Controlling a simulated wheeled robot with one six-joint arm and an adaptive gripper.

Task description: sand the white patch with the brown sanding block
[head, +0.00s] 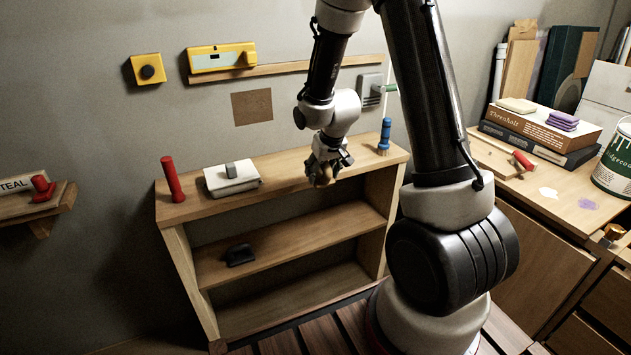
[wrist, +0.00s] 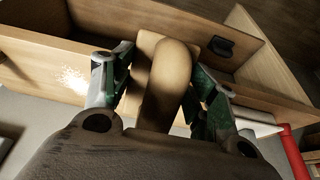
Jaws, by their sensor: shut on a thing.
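My gripper (wrist: 160,85) is shut on the brown sanding block (wrist: 168,75), whose rounded grip stands between the two green-padded fingers, with a paler flat part beyond it. In the head view, my gripper (head: 322,172) holds the block (head: 322,180) by the front edge of the low shelf's top board. A speckled white patch (wrist: 74,80) shows on the wooden board in the wrist view, left of the fingers and apart from the block. In the head view I cannot make out this patch near my gripper. Whether the block touches the board is unclear.
On the shelf top stand a red cylinder (head: 172,180), a white box or book (head: 232,179) and a blue-handled tool (head: 384,136). A black object (head: 239,255) lies on the middle shelf.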

